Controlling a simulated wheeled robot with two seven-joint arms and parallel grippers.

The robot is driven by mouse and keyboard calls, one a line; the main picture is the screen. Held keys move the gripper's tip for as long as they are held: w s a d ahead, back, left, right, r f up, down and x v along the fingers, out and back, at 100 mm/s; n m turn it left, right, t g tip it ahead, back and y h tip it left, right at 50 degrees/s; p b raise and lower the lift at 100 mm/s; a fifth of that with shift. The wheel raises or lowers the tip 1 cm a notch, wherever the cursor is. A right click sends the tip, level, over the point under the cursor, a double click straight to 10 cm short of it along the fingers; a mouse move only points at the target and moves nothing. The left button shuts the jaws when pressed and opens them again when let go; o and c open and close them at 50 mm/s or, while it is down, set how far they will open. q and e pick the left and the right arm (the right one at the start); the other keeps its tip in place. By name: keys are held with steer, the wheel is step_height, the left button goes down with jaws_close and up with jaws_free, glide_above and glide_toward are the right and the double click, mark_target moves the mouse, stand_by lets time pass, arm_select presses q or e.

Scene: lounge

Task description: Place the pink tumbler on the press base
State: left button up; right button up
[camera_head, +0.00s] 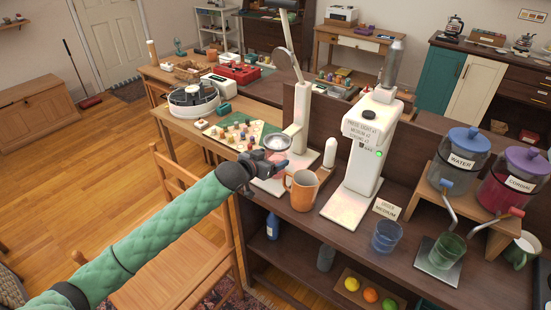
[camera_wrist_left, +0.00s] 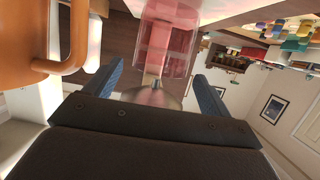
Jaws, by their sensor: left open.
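The pink tumbler (camera_head: 278,158), see-through, is partly hidden behind my left gripper in the head view. It appears below the metal cone of the white lever press (camera_head: 301,108), over that press's pale base (camera_head: 271,186). The wrist view is upside down and shows the tumbler (camera_wrist_left: 165,42) between and just past the finger tips, with the metal cone (camera_wrist_left: 155,96) close to it. I cannot tell whether its bottom touches the base. My left gripper (camera_head: 265,166) is open, its blue fingers spread on either side. My right gripper is not in view.
An orange mug (camera_head: 302,190) stands close to the right of the lever press. A white machine with a green light (camera_head: 366,150) has an empty pale base. Blue (camera_head: 387,236) and green (camera_head: 446,251) tumblers and two dispensers are at the right. A wooden chair (camera_head: 185,225) is below my arm.

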arm_select(q)
steer(key=b+v, duration=0.2)
steer(key=v, duration=0.7)
steer(key=s+f, duration=0.2)
steer(key=f, duration=0.1)
steer(key=s+f+n+g+y, duration=0.1)
steer(key=s+f, duration=0.1)
steer(key=f, duration=0.2)
steer(key=s+f+y, duration=0.1)
steer(key=s+f, duration=0.1)
steer(key=f, duration=0.2)
steer(key=shift+s+d+f+n, duration=0.1)
steer(key=shift+d+f+n, duration=0.1)
steer(key=shift+d+n, duration=0.1)
steer(key=s+a+f+n+g+y, duration=0.1)
steer(key=s+a+f+g+y, duration=0.1)
steer(key=s+f, duration=0.7)
steer(key=s+a+f+n+g+y, duration=0.1)
steer(key=s+a+f+g, duration=0.3)
steer(key=s+f, duration=0.4)
steer(key=s+a+f+n+g+y, duration=0.1)
steer(key=s+f, duration=0.8)
steer(key=s, duration=1)
steer(key=shift+s+a+f+n+g+y, duration=0.3)
steer(key=shift+a+g+y, duration=0.5)
steer(key=shift+a+g, duration=0.4)
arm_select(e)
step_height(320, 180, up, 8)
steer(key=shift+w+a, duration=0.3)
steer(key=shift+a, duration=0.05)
